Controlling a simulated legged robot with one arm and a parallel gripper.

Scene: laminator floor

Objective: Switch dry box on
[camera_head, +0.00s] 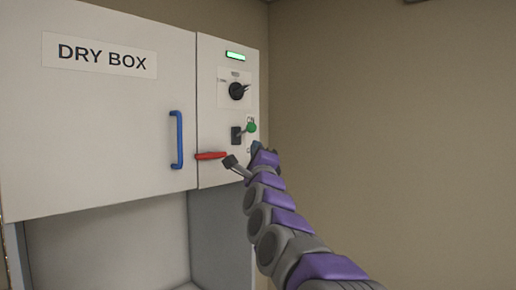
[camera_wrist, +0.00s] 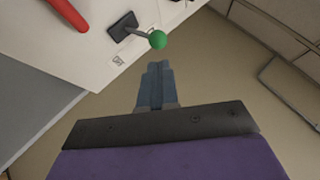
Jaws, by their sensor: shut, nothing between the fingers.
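The dry box (camera_head: 110,130) is a pale cabinet with a "DRY BOX" label, in the head view. Its control panel (camera_head: 225,112) on the right carries a lever switch with a green ball tip (camera_head: 251,127), beside the "ON" mark. In the wrist view the lever's green ball (camera_wrist: 158,40) sticks out from a dark base (camera_wrist: 122,27), with the "OFF" mark below it. A green lamp (camera_head: 235,55) is lit at the panel top. My gripper (camera_head: 257,147) is shut and empty, just below the ball; in the wrist view its fingers (camera_wrist: 154,80) point toward the ball with a gap between.
A red handle (camera_head: 211,156) sits low on the panel, near my arm. A black rotary knob (camera_head: 237,91) is above the lever. A blue door handle (camera_head: 176,140) is to the left. Bare wall (camera_head: 400,120) and free room lie to the right.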

